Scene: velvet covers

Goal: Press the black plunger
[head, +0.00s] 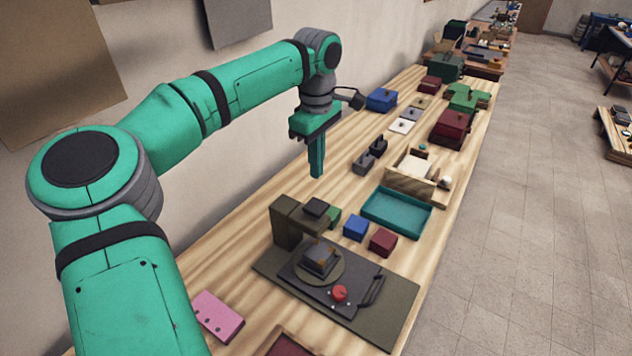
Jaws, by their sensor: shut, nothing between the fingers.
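An olive press-like fixture (287,222) stands on a flat olive base (395,318) in the near middle of the table. A red knob (340,293) and a black handle (374,290) are on the plate. My gripper (317,175) is shut and empty, pointing down. In the picture it is just above the black block, apart from it.
A blue block (356,227), a maroon block (383,242) and a teal tray (371,221) lie right of the fixture. A pink plate (217,316) is at the near left. Dark grey blocks (365,161) and a wooden box (396,185) stand farther back. The wall runs along the left.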

